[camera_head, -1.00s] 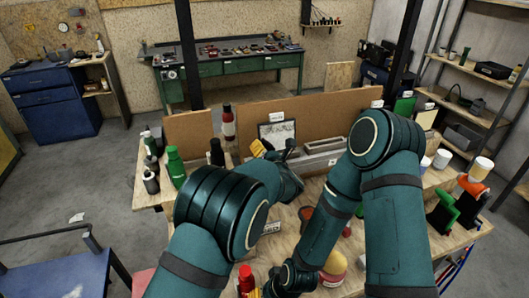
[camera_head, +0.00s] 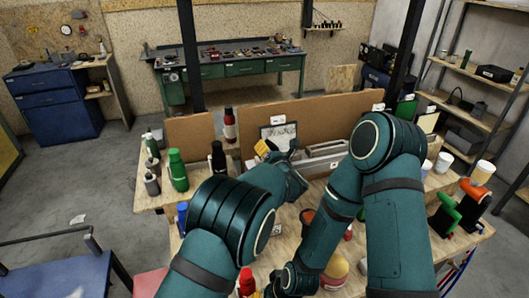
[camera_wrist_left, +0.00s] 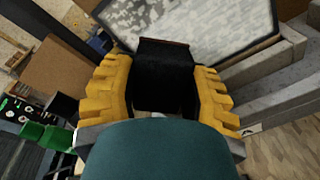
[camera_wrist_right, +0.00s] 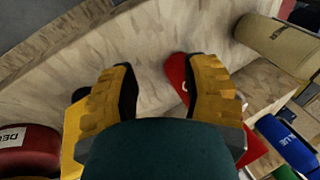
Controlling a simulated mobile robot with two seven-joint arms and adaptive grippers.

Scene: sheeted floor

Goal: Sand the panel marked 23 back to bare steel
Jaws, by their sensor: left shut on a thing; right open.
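The panel (camera_head: 286,133) stands upright in a dark frame against the brown backboard, with a small label above it too small to read. In the left wrist view the panel (camera_wrist_left: 205,22) is mottled in white and grey patches. My left gripper (camera_head: 266,148) is at the panel's lower part. Its yellow fingers (camera_wrist_left: 163,88) are shut on a black block (camera_wrist_left: 165,75), which overlaps the panel's lower edge; I cannot tell whether they touch. My right gripper (camera_wrist_right: 163,75) is open and empty, low over the front of the bench, mostly hidden by my arm in the head view.
A grey metal channel (camera_head: 325,158) lies right of the panel. Bottles, including a green one (camera_head: 177,170), crowd the bench's left end. Red and green holders (camera_head: 470,205) and pots stand at the right.

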